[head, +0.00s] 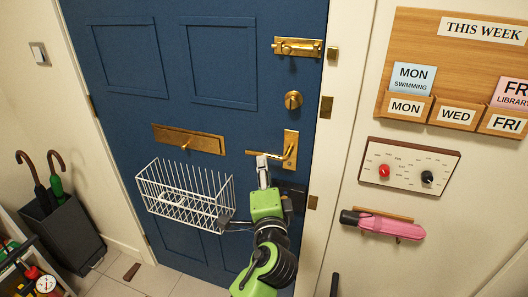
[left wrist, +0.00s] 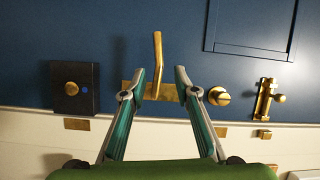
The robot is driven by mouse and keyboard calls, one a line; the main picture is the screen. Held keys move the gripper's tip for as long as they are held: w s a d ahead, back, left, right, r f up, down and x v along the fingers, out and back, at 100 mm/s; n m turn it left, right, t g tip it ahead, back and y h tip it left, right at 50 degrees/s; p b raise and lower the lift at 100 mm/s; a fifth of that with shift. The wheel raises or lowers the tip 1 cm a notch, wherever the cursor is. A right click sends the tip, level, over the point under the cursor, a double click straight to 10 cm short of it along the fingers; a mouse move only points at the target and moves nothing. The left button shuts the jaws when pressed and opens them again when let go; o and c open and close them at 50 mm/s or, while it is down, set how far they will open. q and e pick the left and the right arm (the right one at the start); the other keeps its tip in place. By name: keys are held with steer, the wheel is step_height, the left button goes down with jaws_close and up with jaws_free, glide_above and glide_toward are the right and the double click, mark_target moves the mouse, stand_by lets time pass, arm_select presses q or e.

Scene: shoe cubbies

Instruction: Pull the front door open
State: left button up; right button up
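The blue front door (head: 210,100) looks shut in its pale frame. Its brass lever handle (head: 289,152) points left from a brass plate on the door's right side. My left gripper (head: 262,158) is at the lever, close to its free end in the head view. In the left wrist view the gripper (left wrist: 158,80) is open, with one finger on each side of the lever handle (left wrist: 157,55). A gap shows between the lever and each finger. Whether the fingertips reach past the lever is hard to tell. My right gripper is not in view.
A brass bolt (head: 297,47) and round lock (head: 293,100) sit above the lever; a gap shows between bolt and keeper (head: 333,53). A black box with a brass knob (left wrist: 72,87) is below. A white wire basket (head: 185,196) hangs left of my arm. An umbrella stand (head: 62,235) stands left.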

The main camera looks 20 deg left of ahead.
mark_target(263, 154)
arm_select(q)
steer(key=p+x, duration=0.1)
steer(key=x, duration=0.6)
steer(key=shift+w, duration=0.45)
steer(key=shift+c, duration=0.3)
